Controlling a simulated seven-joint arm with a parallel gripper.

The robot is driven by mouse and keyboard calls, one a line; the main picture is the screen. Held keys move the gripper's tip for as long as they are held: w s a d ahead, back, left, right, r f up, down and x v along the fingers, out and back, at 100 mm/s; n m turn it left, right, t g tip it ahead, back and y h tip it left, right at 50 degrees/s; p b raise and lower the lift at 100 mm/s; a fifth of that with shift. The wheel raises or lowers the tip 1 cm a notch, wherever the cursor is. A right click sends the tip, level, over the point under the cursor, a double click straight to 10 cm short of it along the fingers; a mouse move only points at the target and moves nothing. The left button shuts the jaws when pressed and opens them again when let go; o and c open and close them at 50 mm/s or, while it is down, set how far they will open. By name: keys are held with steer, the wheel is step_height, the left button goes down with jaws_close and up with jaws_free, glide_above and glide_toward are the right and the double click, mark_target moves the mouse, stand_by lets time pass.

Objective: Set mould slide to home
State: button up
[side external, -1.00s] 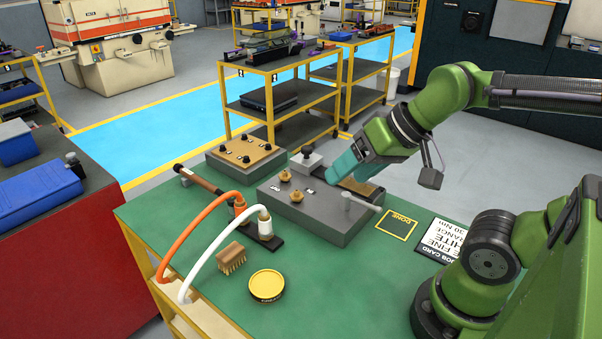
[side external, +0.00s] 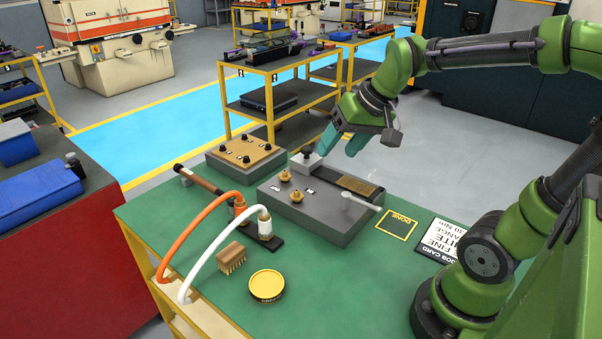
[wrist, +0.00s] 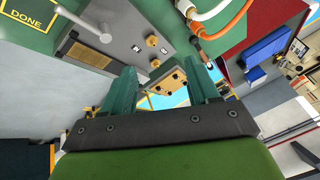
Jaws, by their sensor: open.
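The mould slide, a pale grey block (side external: 304,164) with a black knob (side external: 309,154), sits at the far end of the channel in the grey mould base (side external: 331,226). The dark channel with its brassy plate (side external: 356,187) lies uncovered. It also shows in the wrist view (wrist: 85,54). My gripper (side external: 338,149) is open and empty, with teal fingers above and just right of the knob in the side view. In the wrist view its fingers (wrist: 163,70) are spread apart. The slide cannot be made out there. I cannot tell whether a finger touches the knob.
Two brass fittings (side external: 291,186) stand on the mould base, and a pale handle (side external: 360,202) sticks up at its right. A grey block with a wooden top (side external: 238,153) stands behind. Orange (side external: 197,213) and white hoses (side external: 205,252) arch at left. A brush (side external: 231,258) and yellow tin (side external: 267,285) lie in front.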

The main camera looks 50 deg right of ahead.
mark_target(308, 147)
steer(key=w+d+n+g, duration=0.1)
steer(key=w+d+n, duration=0.5)
steer(key=w+d, duration=0.95)
steer(key=shift+h, duration=0.4)
steer(key=x, duration=0.4)
steer(key=s+x, duration=0.1)
steer(key=x, duration=0.4)
steer(key=d+x, duration=0.1)
steer(key=x, duration=0.4)
steer(key=shift+s+d+f, duration=0.1)
steer(key=shift+s+f, duration=0.05)
steer(key=shift+f, duration=0.35)
jaws_close()
